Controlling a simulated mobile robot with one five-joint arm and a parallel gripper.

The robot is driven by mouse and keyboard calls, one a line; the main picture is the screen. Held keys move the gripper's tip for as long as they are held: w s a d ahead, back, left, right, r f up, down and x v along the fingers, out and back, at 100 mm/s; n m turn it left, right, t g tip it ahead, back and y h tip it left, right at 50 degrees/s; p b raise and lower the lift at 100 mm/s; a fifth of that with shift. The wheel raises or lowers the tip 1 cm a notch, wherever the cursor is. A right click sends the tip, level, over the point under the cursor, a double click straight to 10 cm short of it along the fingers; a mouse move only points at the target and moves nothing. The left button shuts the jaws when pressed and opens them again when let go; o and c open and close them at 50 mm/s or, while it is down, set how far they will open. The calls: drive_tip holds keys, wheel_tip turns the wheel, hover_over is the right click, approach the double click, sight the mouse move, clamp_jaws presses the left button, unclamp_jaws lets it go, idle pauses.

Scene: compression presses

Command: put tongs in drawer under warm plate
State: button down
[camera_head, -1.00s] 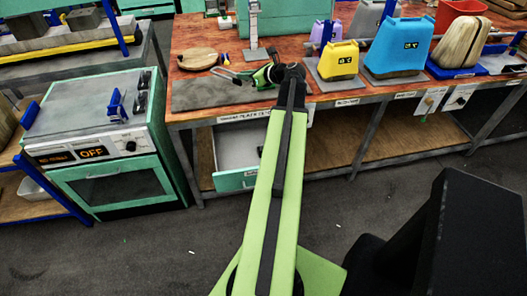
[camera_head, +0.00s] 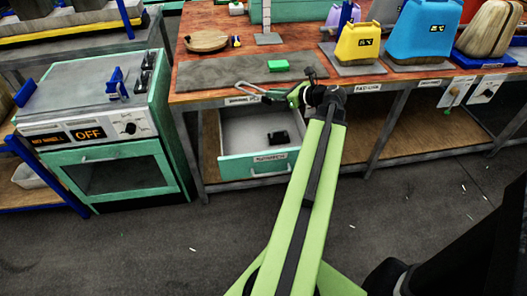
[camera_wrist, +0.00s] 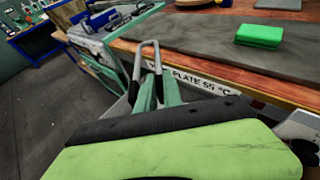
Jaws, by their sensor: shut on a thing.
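My gripper (camera_head: 292,97) is shut on the tongs (camera_head: 252,88) in front of the table's front edge. In the head view the tongs point left. In the wrist view the tongs' grey metal loop (camera_wrist: 149,48) sticks out beyond my green fingers (camera_wrist: 157,92). The warm plate (camera_head: 222,74) is a dark grey slab on the table top, and it fills the upper right of the wrist view (camera_wrist: 200,40). Under it, the drawer (camera_head: 236,168) with a green front stands pulled open. A small black object (camera_head: 279,138) lies inside. My gripper is above the drawer's right side.
A green block (camera_head: 278,65) lies on the warm plate. Yellow (camera_head: 358,45) and blue (camera_head: 419,38) canisters stand to the right. An oven (camera_head: 110,170) stands left of the table. The floor in front of the drawer is clear.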

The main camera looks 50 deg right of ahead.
sight(257, 138)
drive_tip(key=f+b, duration=0.5)
drive_tip(key=a+f+b, duration=0.1)
drive_tip(key=f+b, duration=0.4)
drive_tip(key=f, duration=0.1)
drive_tip(key=f+b, duration=0.4)
drive_tip(key=f, duration=0.1)
drive_tip(key=shift+s+a+f+b, duration=0.2)
drive_tip(key=shift+s+b, duration=0.2)
drive_tip(key=shift+w+f, duration=0.2)
drive_tip(key=shift+w, duration=0.05)
drive_tip(key=w, duration=0.4)
drive_tip(key=shift+w+a+r, duration=0.2)
drive_tip(key=shift+r, duration=0.15)
drive_tip(key=w, duration=0.3)
drive_tip(key=shift+w+a, duration=0.1)
drive_tip(key=shift+a, duration=0.05)
drive_tip(key=shift+f+b, duration=0.7)
drive_tip(key=shift+f, duration=0.2)
drive_tip(key=shift+r, duration=0.25)
drive_tip(key=shift+f+b, duration=0.45)
drive_tip(key=shift+f, duration=0.2)
